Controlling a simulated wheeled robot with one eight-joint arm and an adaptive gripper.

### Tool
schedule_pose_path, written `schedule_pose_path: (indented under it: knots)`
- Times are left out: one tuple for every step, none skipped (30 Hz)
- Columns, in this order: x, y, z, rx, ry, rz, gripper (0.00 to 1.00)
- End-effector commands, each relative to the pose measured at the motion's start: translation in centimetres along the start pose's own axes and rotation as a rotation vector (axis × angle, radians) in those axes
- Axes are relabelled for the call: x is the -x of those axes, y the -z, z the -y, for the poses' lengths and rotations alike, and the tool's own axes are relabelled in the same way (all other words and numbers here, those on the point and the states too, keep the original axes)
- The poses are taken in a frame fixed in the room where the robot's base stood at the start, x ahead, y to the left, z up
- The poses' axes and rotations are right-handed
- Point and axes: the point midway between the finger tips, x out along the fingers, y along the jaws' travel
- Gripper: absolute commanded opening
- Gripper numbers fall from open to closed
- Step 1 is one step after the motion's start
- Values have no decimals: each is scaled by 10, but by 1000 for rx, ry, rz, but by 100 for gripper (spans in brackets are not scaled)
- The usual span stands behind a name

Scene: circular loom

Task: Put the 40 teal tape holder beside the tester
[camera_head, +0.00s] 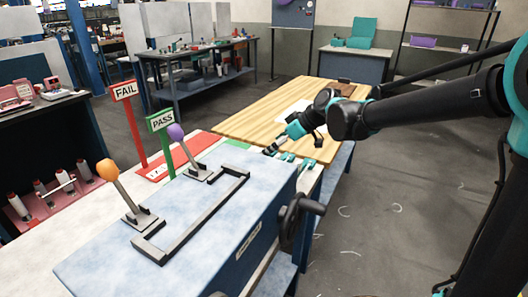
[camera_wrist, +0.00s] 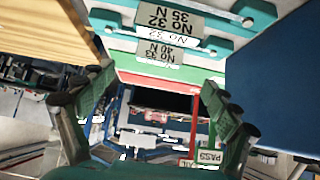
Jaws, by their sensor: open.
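The teal tape holder labelled No 33, 40 N (camera_wrist: 160,57) is at the upper middle of the wrist view, upside down. A second teal holder labelled No 32, 35 N (camera_wrist: 235,14) lies just above it there. In the head view, small teal pieces (camera_head: 287,157) sit at the near end of the wooden table, too small to read. My gripper (camera_wrist: 155,88) is open, its fingers apart below the 40 N label, with nothing seen between them. My gripper also shows in the head view (camera_head: 270,151). The tester (camera_head: 205,232) is the blue-grey box with two levers and a black crank.
The wooden tabletop (camera_head: 262,112) extends behind the tester. A red FAIL sign (camera_head: 124,91) and a green PASS sign (camera_head: 160,122) stand left of the tester. A black bracket (camera_head: 200,222) lies on its top. Spools (camera_head: 40,192) stand at the left.

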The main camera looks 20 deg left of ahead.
Motion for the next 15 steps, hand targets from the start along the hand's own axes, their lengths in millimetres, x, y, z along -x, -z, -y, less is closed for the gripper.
schedule_pose_path:
  knots:
    - [11, -1, -1, -2, -2, 0, 89]
    - [16, 0, -1, -1, -2, 0, 89]
    - [23, 0, 0, -1, -2, 0, 89]
    - [28, -1, 0, -1, -2, 0, 89]
    - [32, 0, -1, -2, -2, 0, 89]
    - [38, 0, -1, -2, -1, 0, 89]
    - [41, 0, 0, -2, -1, 0, 89]
    - [44, 0, 0, -1, 0, 0, 89]
    - [47, 0, 0, 0, 0, 0, 89]
    - [49, 0, 0, 0, 0, 0, 89]
    - [51, 0, 0, 0, -1, 0, 89]
    - [53, 0, 0, 0, -1, 0, 89]
    - [53, 0, 0, 0, -1, 0, 89]
    - [54, 0, 0, 0, -1, 0, 89]
    - [54, 0, 0, 0, -1, 0, 89]
